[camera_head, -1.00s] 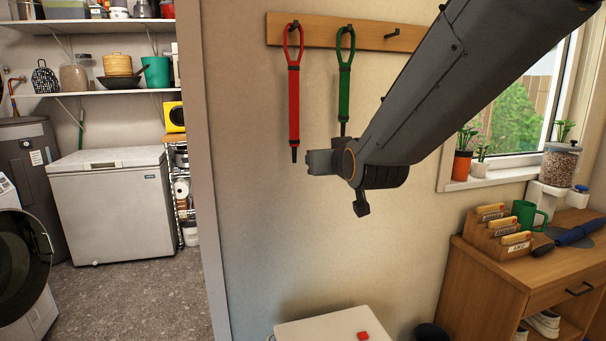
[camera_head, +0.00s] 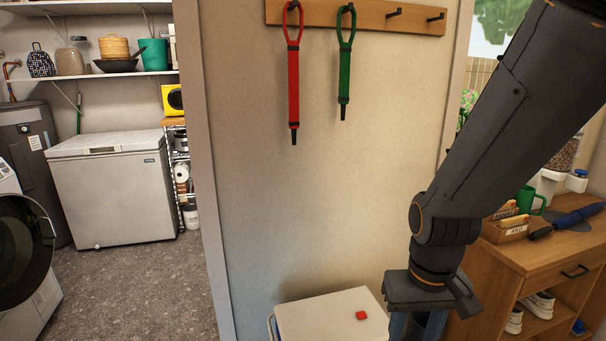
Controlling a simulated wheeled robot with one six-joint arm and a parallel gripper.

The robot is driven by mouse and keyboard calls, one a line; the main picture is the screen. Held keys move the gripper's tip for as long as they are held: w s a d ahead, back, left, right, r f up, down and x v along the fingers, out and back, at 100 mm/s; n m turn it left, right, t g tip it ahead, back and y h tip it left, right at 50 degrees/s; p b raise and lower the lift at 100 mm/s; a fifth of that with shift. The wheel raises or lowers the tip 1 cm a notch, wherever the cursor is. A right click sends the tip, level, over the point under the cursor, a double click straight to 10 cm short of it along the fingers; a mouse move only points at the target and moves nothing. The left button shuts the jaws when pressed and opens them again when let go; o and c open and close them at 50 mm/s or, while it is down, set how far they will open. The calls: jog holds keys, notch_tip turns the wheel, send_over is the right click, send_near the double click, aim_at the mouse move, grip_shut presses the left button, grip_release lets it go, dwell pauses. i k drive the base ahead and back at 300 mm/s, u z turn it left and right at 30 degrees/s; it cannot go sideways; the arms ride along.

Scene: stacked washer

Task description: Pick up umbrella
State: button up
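A red folded umbrella (camera_head: 293,85) hangs by its loop from a wall rack (camera_head: 360,14). A green folded umbrella (camera_head: 344,75) hangs from the hook to its right. A blue, slim object (camera_head: 578,215), perhaps another folded umbrella, lies on the wooden cabinet at the right. My gripper (camera_head: 425,318) points down at the lower right, in front of the wall, left of the cabinet and right of a white bin. It is well below the hanging umbrellas and touches neither. Its fingertips are not clearly visible, so its opening cannot be told.
The white bin (camera_head: 325,318) with a red button stands low by the wall. The wooden cabinet (camera_head: 545,262) holds a green mug (camera_head: 530,200), a card box (camera_head: 507,228) and shoes below.

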aim_at(576, 216)
jog(key=z, duration=1.2)
jog(key=k, duration=0.35)
jog(key=z, duration=0.35)
jog(key=i, duration=0.4)
jog(key=u, duration=0.1)
